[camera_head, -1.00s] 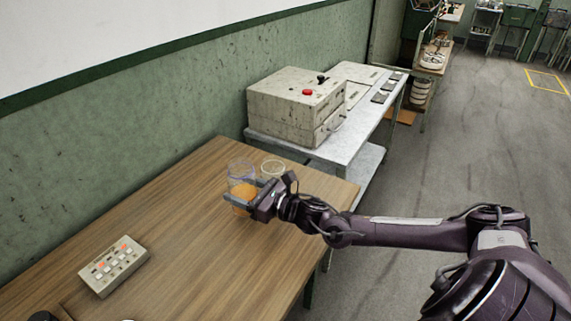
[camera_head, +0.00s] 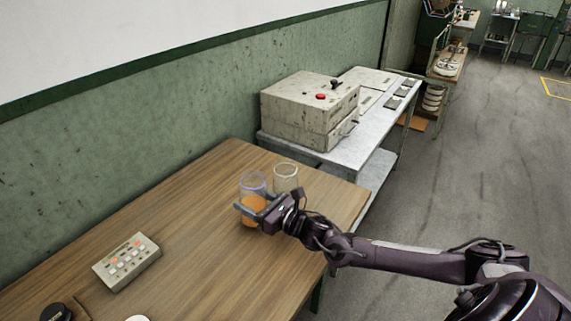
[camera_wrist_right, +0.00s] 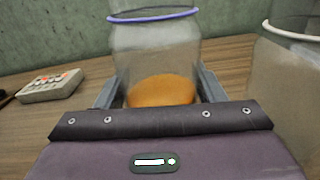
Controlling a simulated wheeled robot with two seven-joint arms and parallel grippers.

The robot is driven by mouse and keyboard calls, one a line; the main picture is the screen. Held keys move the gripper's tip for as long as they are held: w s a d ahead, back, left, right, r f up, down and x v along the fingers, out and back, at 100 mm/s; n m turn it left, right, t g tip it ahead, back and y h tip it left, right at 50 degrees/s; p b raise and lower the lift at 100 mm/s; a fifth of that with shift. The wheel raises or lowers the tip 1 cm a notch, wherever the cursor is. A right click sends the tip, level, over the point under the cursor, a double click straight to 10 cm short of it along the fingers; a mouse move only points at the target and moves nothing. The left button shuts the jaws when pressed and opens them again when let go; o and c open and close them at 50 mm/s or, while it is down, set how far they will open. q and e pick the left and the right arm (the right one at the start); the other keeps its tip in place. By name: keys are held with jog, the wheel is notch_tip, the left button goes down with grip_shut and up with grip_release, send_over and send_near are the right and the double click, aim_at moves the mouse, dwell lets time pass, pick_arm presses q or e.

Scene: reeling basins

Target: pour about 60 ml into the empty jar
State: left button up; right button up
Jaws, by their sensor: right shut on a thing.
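A clear jar with a blue rim (camera_head: 252,184) holds orange contents in its lower part. My right gripper (camera_head: 254,212) is shut on it, with one finger on each side, as the right wrist view shows (camera_wrist_right: 158,95). The jar looks about upright; whether its base touches the table is hidden. A second clear jar with a pale rim (camera_head: 286,178) stands on the table just right of and behind it, and looks empty. It also shows at the right edge of the right wrist view (camera_wrist_right: 290,80). My left gripper is not in view.
The wooden table (camera_head: 200,230) has free room in its middle. A control box with lit buttons (camera_head: 127,262) lies at its left. A dark round object (camera_head: 56,312) is at the lower left edge. A grey machine box (camera_head: 310,108) stands on a metal table behind.

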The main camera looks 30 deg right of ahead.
aim_at(254, 171)
jog(key=m, duration=0.1)
jog(key=r+m, duration=0.1)
jog(key=m, duration=0.1)
jog(key=shift+d+r+t+p, duration=0.15)
jog(key=shift+d+t+p, duration=0.15)
jog(key=shift+d+t, duration=0.1)
jog(key=r+m+p, duration=0.1)
jog(key=r+p, duration=0.1)
jog(key=r+m+p, duration=0.1)
jog(key=r, duration=0.1)
jog(key=d+r+m+t+p, duration=0.1)
jog(key=r+m+p, duration=0.1)
jog(key=r, duration=0.1)
jog(key=shift+w+d+r+p, duration=0.1)
jog(key=shift+w+p, duration=0.05)
jog(key=shift+p, duration=0.2)
jog(key=shift+f+m+b, duration=0.5)
jog(key=shift+f+b, duration=0.15)
jog(key=shift+m+t+h, duration=0.3)
jog(key=shift+a+r+m+p, duration=0.3)
jog(key=shift+r+m+p, duration=0.45)
jog(key=shift+m, duration=0.35)
jog(key=shift+a+f+m+t+h, duration=0.15)
jog(key=shift+m+t+h, duration=0.2)
jog(key=shift+m, duration=0.75)
jog(key=shift+r+m+h, duration=0.4)
jog(key=shift+m+h, duration=0.05)
jog(key=shift+m, duration=0.25)
